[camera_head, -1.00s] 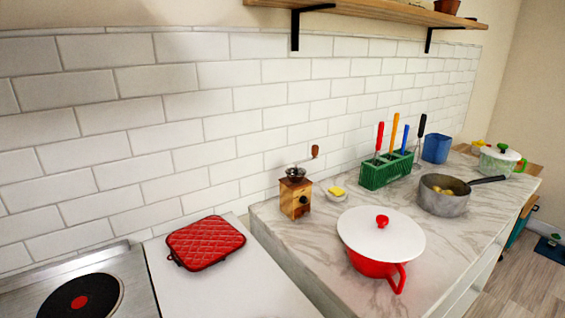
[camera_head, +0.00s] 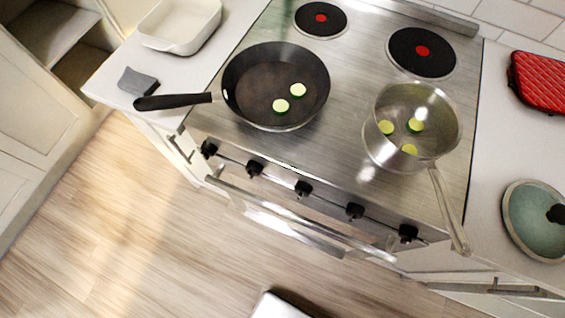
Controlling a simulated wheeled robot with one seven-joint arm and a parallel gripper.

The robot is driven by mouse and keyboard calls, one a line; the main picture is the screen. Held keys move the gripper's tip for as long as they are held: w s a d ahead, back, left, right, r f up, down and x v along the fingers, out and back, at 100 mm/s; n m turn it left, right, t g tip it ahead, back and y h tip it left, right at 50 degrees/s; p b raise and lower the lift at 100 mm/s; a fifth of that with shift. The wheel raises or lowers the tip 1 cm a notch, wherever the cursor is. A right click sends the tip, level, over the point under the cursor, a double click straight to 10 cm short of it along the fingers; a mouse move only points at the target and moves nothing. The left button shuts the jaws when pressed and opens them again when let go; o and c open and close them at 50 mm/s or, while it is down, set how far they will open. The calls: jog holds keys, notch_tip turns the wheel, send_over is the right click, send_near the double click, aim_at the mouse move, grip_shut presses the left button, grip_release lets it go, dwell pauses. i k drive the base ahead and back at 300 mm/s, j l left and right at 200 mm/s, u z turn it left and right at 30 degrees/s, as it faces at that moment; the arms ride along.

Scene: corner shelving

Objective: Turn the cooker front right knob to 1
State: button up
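The steel cooker (camera_head: 345,60) is seen from above in the head view. A row of several black knobs runs along its front face, from the leftmost knob (camera_head: 209,149) to the rightmost knob (camera_head: 407,233). Their markings are too small to read, and I cannot tell which knob is the front right one. A saucepan (camera_head: 440,148) with green slices stands at the front right of the hob, its handle reaching over the front edge near the rightmost knob. My gripper is not in view.
A black frying pan (camera_head: 270,65) with green slices stands front left. An oven door handle (camera_head: 300,218) runs below the knobs. A lid (camera_head: 535,212) and red potholder (camera_head: 540,82) lie on the right counter. A white dish (camera_head: 180,25) stands left. Wooden floor in front looks mostly clear.

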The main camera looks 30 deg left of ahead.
aim_at(355, 211)
jog(key=u, duration=0.45)
jog(key=k+l+u, duration=0.15)
jog(key=l+u, duration=0.15)
jog(key=u, duration=0.15)
jog(key=k+l+u, duration=0.25)
jog(key=u, duration=0.15)
